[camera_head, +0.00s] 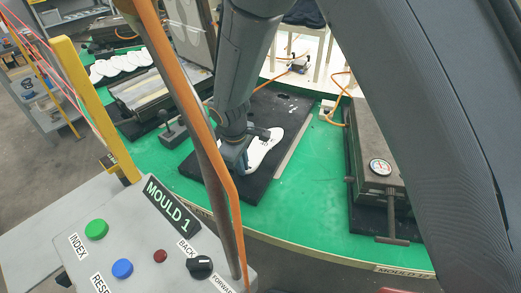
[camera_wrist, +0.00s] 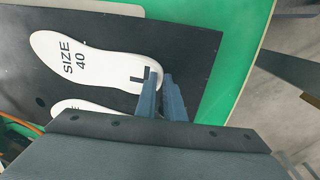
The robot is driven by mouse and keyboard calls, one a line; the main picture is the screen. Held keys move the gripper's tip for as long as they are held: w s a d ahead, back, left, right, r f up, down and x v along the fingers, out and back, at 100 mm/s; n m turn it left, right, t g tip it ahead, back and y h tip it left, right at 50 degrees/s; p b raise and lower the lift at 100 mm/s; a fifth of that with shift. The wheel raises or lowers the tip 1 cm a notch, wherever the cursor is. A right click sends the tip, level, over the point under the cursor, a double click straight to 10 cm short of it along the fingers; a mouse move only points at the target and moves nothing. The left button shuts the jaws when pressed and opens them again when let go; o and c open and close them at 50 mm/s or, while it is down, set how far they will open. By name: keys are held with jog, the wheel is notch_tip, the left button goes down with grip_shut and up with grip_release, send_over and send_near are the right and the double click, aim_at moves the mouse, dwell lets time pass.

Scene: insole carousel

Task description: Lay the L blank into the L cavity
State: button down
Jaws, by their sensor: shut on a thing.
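The L blank (camera_wrist: 95,58) is a white insole marked SIZE 40 and L, seen in the wrist view over a black mould plate (camera_wrist: 190,50). My gripper (camera_wrist: 161,82) is shut on its L-marked end. In the head view the white blank (camera_head: 264,148) shows beside my gripper (camera_head: 236,160), over the black plate (camera_head: 285,108). I cannot tell whether the blank lies in the L cavity or just above it; no cavity edge is clear. A second white insole shape (camera_wrist: 75,104) shows partly below it in the wrist view, mostly hidden by my gripper body.
The plate lies on a green carousel top (camera_head: 305,180). A dark mould block with a gauge (camera_head: 380,167) stands at right. Another open mould (camera_head: 145,90) and white insoles (camera_head: 120,65) are at left. A control box marked MOULD 1 (camera_head: 130,245) and a yellow post (camera_head: 95,105) stand in front.

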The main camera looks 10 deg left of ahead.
jog(key=shift+r, duration=0.2)
jog(key=shift+r+p, duration=1.75)
jog(key=shift+r, duration=0.6)
jog(key=shift+w, duration=0.1)
